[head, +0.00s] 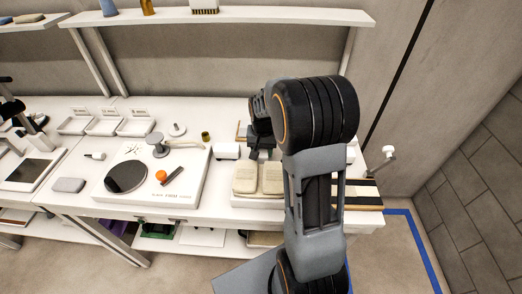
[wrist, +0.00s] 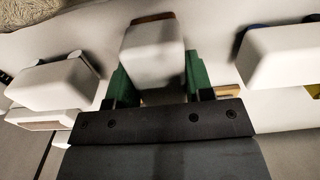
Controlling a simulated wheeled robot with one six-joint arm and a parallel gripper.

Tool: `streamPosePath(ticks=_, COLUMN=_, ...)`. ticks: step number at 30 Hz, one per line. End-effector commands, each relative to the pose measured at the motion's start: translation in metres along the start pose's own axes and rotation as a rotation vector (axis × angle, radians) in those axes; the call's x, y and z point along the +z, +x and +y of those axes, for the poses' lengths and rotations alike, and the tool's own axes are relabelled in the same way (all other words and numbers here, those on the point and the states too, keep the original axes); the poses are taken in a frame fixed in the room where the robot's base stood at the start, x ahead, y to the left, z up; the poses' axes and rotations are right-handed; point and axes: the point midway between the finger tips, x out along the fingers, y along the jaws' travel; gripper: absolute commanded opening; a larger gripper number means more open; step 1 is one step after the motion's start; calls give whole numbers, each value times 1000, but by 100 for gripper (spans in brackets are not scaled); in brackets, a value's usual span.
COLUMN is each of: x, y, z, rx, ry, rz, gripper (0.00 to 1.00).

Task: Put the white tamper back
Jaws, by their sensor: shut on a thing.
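In the wrist view, the white tamper (wrist: 153,52) shows as a pale, blunt block between the two green fingers of my gripper (wrist: 158,75). The fingers are shut on it. A brown edge shows at its far end. In the head view, my gripper (head: 262,150) is over the right part of the white table (head: 222,190), behind the pale twin pads. My arm hides much of it there, and I cannot make out the tamper in that view. I cannot tell whether the tamper touches anything below.
White blocks stand close on both sides in the wrist view, left (wrist: 52,85) and right (wrist: 282,55). In the head view, a white box (head: 228,151) is left of my gripper. A white machine with a black disc (head: 126,177) stands further left. A shelf (head: 270,15) runs above.

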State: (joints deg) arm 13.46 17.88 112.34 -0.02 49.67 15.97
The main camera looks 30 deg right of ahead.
Motion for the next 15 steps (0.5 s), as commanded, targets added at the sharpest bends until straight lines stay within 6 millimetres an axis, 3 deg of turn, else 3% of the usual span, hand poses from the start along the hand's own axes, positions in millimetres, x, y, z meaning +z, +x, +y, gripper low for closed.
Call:
streamPosePath(ticks=4, x=0, y=4, z=0, rx=0, ry=1, rz=1, gripper=19)
streamPosePath(ticks=5, x=0, y=3, z=0, rx=0, ry=1, rz=0, gripper=50)
streamPosePath(ticks=12, x=0, y=3, z=0, rx=0, ry=1, rz=0, gripper=73)
streamPosePath(ticks=15, x=0, y=3, z=0, rx=0, ry=1, rz=0, gripper=73)
